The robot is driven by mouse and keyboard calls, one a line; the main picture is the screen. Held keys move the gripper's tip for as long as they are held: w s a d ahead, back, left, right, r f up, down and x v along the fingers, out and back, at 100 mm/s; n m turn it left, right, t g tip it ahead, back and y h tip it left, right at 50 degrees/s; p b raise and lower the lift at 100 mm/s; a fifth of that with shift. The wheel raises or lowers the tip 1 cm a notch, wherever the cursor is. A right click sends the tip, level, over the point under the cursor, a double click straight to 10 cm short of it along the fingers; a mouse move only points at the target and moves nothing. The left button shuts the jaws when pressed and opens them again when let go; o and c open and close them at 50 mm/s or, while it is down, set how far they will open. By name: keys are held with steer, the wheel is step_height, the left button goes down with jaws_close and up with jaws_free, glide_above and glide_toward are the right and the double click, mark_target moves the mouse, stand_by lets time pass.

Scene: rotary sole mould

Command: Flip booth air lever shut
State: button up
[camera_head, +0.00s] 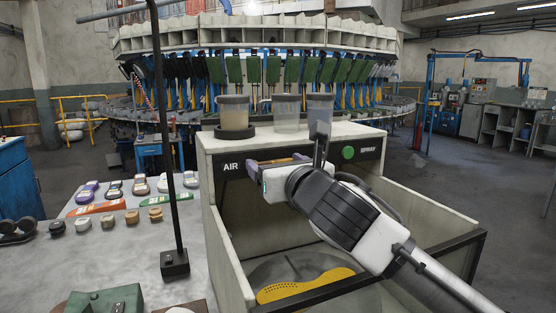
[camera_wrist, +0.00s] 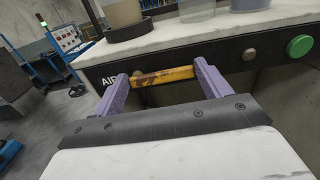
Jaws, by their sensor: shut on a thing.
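The booth (camera_head: 222,138) has a black front strip marked AIR at the left and SPRAY at the right. The air lever (camera_wrist: 164,76) is a worn yellow bar, lying roughly across the wrist view just right of the AIR label. My gripper (camera_wrist: 160,78) has purple fingers, one at each end of the bar, and is shut on it. In the head view my gripper (camera_head: 280,163) is at the strip, right of the AIR label, and its body hides most of the lever. Where the lever joins the booth is hard to see.
A green button (camera_head: 348,152) sits near the SPRAY label. Several cups, including an amber one (camera_head: 233,112), stand on the booth top. A yellow sole (camera_head: 305,286) lies inside the booth. A black post (camera_head: 172,150) rises from the table (camera_head: 80,262) at left.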

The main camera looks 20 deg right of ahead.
steer(key=o, duration=1.4)
steer(key=s+b, duration=0.2)
steer(key=s, duration=1.2)
steer(key=shift+d, duration=0.2)
